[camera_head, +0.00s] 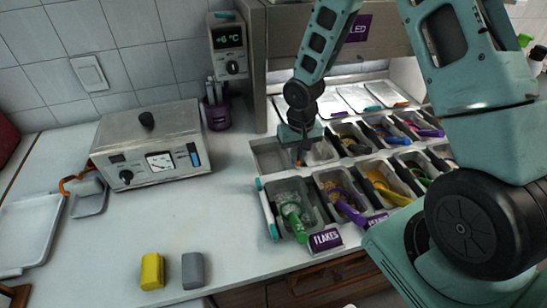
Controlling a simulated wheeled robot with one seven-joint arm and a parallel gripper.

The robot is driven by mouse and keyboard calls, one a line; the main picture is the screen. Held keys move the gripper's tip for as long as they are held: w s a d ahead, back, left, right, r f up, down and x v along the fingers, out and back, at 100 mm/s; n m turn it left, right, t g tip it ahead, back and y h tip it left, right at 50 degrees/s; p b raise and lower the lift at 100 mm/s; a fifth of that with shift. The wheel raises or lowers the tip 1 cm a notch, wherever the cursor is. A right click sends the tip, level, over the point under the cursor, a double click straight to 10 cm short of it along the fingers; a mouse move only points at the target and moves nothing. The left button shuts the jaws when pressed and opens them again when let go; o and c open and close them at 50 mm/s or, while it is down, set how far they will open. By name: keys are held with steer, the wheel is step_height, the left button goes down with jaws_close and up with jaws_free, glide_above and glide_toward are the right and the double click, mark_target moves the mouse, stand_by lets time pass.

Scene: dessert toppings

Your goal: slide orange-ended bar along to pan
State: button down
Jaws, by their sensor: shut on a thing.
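My gripper (299,158) points down into the back left of the toppings rail, beside an empty metal pan (265,157). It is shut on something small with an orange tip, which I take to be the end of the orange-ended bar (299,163). Most of the bar is hidden by my fingers or too small to make out.
Tubs with scoops fill the rail, including a green scoop (293,222) and a purple scoop (347,207). A FLAKES sign (325,240) stands in front. A metal appliance (148,146) is at left. The counter between is clear.

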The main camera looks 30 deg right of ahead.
steer(key=shift+s+d, duration=0.15)
steer(key=shift+d, duration=0.75)
steer(key=c, duration=1.5)
jaws_free()
step_height(320, 180, up, 18)
steer(key=shift+f, duration=0.25)
